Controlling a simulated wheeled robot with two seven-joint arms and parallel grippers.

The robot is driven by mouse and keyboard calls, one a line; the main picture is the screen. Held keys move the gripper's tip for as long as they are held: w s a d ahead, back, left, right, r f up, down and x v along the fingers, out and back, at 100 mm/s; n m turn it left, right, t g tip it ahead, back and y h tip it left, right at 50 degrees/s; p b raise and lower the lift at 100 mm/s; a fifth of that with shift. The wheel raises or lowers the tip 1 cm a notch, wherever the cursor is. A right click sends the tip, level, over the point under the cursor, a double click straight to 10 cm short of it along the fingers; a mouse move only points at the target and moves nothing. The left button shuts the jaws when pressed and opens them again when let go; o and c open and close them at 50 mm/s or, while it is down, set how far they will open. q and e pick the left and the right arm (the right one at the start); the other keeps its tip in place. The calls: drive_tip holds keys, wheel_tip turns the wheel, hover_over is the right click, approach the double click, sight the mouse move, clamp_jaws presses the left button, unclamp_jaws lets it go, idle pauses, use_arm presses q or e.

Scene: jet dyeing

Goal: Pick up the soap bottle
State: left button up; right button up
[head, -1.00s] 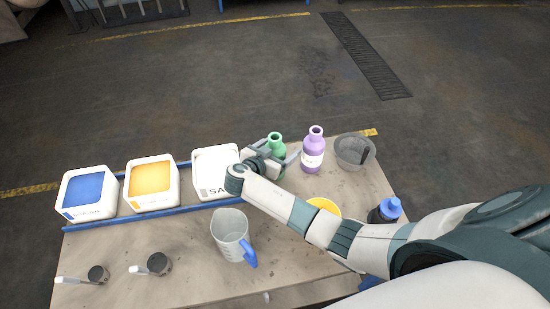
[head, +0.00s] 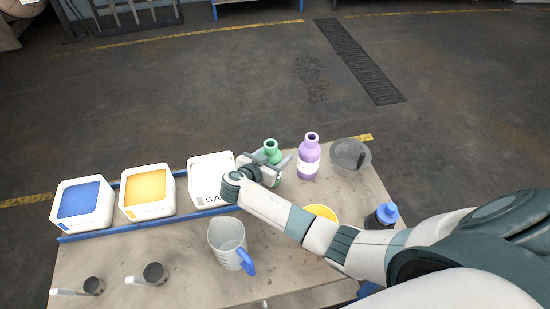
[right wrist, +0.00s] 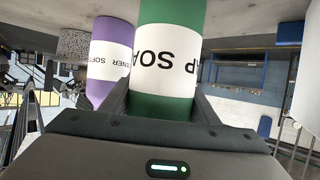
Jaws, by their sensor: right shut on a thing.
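The soap bottle is green with a white label; its neck and shoulder (head: 271,147) show in the head view near the back of the table. In the right wrist view its label (right wrist: 166,58) reads "SOAP", upside down. My right gripper (head: 268,167) is shut on the soap bottle, with a finger on either side of it; the gripper hides much of the bottle in the head view. Whether the bottle's base touches the table is hidden. My left gripper is not in view.
A purple softener bottle (head: 309,158) stands close to the right of the soap bottle. A white salt container (head: 211,178) is close on the left, beside yellow (head: 147,193) and blue (head: 84,205) ones. A grey bowl (head: 350,156), a jug (head: 228,242) and a blue-capped bottle (head: 382,216) are also on the table.

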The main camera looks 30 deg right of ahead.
drive_tip(key=shift+r, duration=0.15)
drive_tip(key=r+b, duration=0.1)
drive_tip(key=r, duration=0.1)
drive_tip(key=r+b, duration=0.1)
drive_tip(key=shift+s+d+r+b, duration=0.15)
drive_tip(key=shift+s+r+b, duration=0.15)
drive_tip(key=shift+s+r, duration=0.1)
drive_tip(key=s+d+r+b, duration=0.3)
drive_tip(key=s+r, duration=0.3)
drive_tip(key=s, duration=0.4)
drive_tip(key=shift+d+r+b, duration=0.35)
drive_tip(key=shift+r+b, duration=0.05)
drive_tip(key=shift+b, duration=0.1)
drive_tip(key=a+f+n+t+y+b, duration=0.2)
drive_tip(key=a+n+t+y+b, duration=0.1)
drive_tip(key=a, duration=0.5)
drive_tip(key=a+f+n+t+y+b, duration=0.3)
drive_tip(key=a+n+y+b, duration=0.3)
drive_tip(key=a+n+y, duration=0.2)
drive_tip(key=shift+f+n+t+y, duration=0.3)
drive_tip(key=shift+n+t, duration=0.1)
drive_tip(key=shift+n, duration=0.1)
